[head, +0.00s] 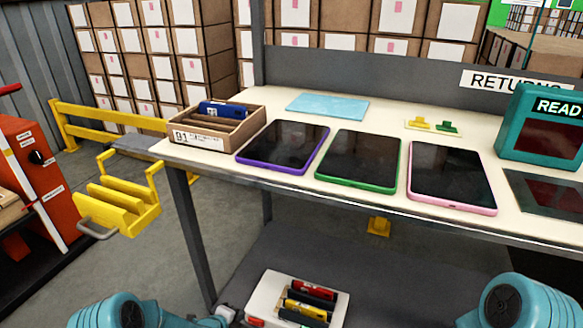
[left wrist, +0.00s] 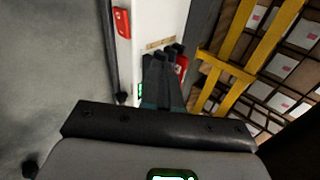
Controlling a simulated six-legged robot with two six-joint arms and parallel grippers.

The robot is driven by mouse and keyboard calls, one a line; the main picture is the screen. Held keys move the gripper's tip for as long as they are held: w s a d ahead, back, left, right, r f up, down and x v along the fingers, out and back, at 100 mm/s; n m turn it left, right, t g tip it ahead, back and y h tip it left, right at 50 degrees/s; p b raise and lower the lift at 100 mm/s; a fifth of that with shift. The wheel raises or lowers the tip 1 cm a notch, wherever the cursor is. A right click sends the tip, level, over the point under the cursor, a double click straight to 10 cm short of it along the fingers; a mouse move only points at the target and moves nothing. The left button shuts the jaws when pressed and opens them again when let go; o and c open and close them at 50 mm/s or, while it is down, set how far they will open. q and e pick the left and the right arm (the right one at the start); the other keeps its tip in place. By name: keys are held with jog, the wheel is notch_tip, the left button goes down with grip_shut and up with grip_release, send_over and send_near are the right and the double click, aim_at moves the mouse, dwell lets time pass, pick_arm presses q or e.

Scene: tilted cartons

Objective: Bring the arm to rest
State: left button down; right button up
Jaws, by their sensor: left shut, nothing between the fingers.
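My left arm (head: 120,312) comes in at the bottom left of the head view, low in front of the table. My left gripper (left wrist: 163,75) shows in the left wrist view with its dark fingers together and nothing between them. Behind the fingertips are a white surface and a small red item; whether they touch is unclear. In the head view the left gripper is mostly cut off by the bottom edge. A teal part of my right arm (head: 515,303) shows at the bottom right; its gripper is out of view.
A white holder (head: 262,300) with red and yellow items is below. Yellow rails (head: 110,118) stand left.

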pick_arm(q)
jog(key=s+d+r+n+g+p, duration=0.1)
jog(key=s+r+n+p, duration=0.3)
jog(key=r+p, duration=0.5)
jog(key=s+d+r+n+g+p, duration=0.1)
jog(key=s+d+r+g+p, duration=0.1)
jog(key=s+r+p, duration=0.7)
jog(key=s+d+r+n+g+p, duration=0.1)
jog(key=s+r+n+p, duration=0.2)
jog(key=r+p, duration=0.55)
jog(key=s+r+n+g, duration=0.2)
jog(key=s+r+n, duration=0.1)
jog(key=s+n, duration=0.5)
jog(key=s+d+r+n+g, duration=0.1)
jog(key=s+r+n, duration=0.3)
jog(key=s+n, duration=0.4)
jog(key=shift+s+r+n+g, duration=0.15)
jog(key=shift+s+n+g, duration=0.15)
jog(key=shift+n+g, duration=0.4)
pick_arm(e)
jog(key=s+a+r+g, duration=0.1)
jog(key=s+r, duration=0.1)
jog(key=r, duration=1.3)
jog(key=s+r+g, duration=0.1)
jog(key=s+r, duration=0.2)
jog(key=r, duration=1.2)
jog(key=shift+a+y, duration=0.3)
jog(key=shift+a, duration=0.1)
jog(key=shift+s+r, duration=0.1)
